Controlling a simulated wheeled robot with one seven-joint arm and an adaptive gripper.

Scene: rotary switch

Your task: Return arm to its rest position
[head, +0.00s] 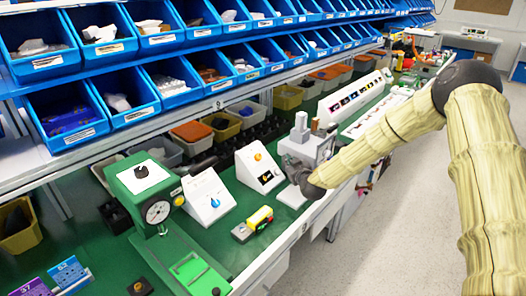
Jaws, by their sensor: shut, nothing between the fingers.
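My arm comes in from the right in a pale ribbed sleeve. It bends at a dark elbow and slopes down left to a dark rounded wrist over the bench's front edge. I cannot make out my gripper's fingers; past the wrist there is only grey metal that blends with a bench machine (322,146). A white sloped box with a blue rotary knob (214,202) stands to the left of the wrist. A second white box (250,166) with an orange knob and a black knob stands between them. No object is seen held.
Shelves of blue bins (70,112) rise behind. The white machine at the wrist stands very close to my arm. Clear floor (385,225) lies to the right.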

